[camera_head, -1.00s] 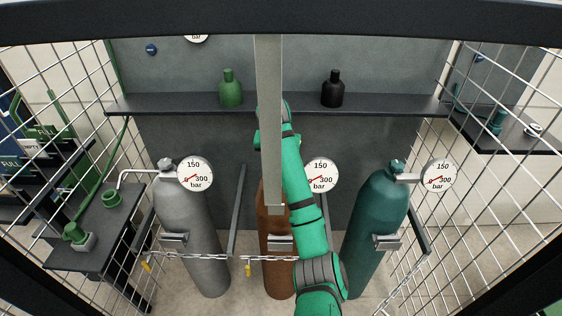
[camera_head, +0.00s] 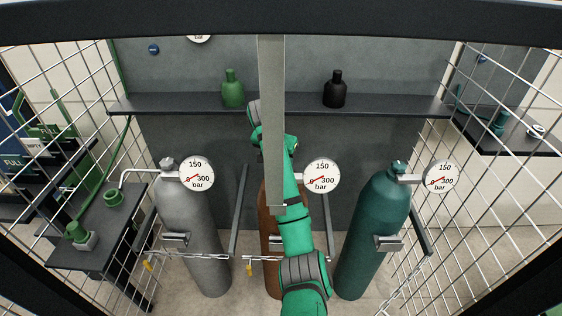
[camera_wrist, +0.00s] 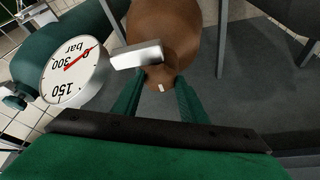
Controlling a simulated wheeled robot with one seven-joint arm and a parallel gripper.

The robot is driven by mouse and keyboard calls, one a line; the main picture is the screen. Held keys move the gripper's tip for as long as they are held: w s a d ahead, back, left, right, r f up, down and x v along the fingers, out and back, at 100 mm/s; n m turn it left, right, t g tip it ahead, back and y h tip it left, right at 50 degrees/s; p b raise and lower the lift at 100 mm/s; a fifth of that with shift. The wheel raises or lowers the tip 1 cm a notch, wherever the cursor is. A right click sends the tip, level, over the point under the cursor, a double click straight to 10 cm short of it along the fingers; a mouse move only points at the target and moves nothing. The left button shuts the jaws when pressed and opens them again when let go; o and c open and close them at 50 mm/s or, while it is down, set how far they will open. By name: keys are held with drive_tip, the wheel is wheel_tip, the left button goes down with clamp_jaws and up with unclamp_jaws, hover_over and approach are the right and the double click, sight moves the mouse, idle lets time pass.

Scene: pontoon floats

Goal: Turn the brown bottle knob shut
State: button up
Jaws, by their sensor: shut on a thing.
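The brown bottle (camera_head: 270,262) stands in the middle of the cage, partly hidden by my arm and a grey upright post. In the wrist view its brown shoulder (camera_wrist: 163,25) is at the top. Its brown knob (camera_wrist: 160,77), with a small white mark, sits between the green fingers of my gripper (camera_wrist: 159,94). My gripper is shut on the knob. In the head view the knob and my fingers are hidden. The bottle's round gauge (camera_head: 321,176) with a red needle stands to its right, and it shows at left in the wrist view (camera_wrist: 72,68).
A grey bottle (camera_head: 190,235) stands left and a teal bottle (camera_head: 373,235) right, each with a gauge. A chain (camera_head: 205,258) crosses in front. A shelf (camera_head: 300,104) behind holds a green and a black bottle. The grey post (camera_head: 271,130) blocks part of the view.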

drive_tip(key=o, duration=1.1)
drive_tip(key=shift+c, duration=0.2)
drive_tip(key=shift+s+r, duration=0.15)
drive_tip(key=shift+r, duration=0.6)
drive_tip(key=shift+v, duration=4.6)
drive_tip(key=shift+s+a, duration=0.1)
drive_tip(key=shift+s, duration=0.05)
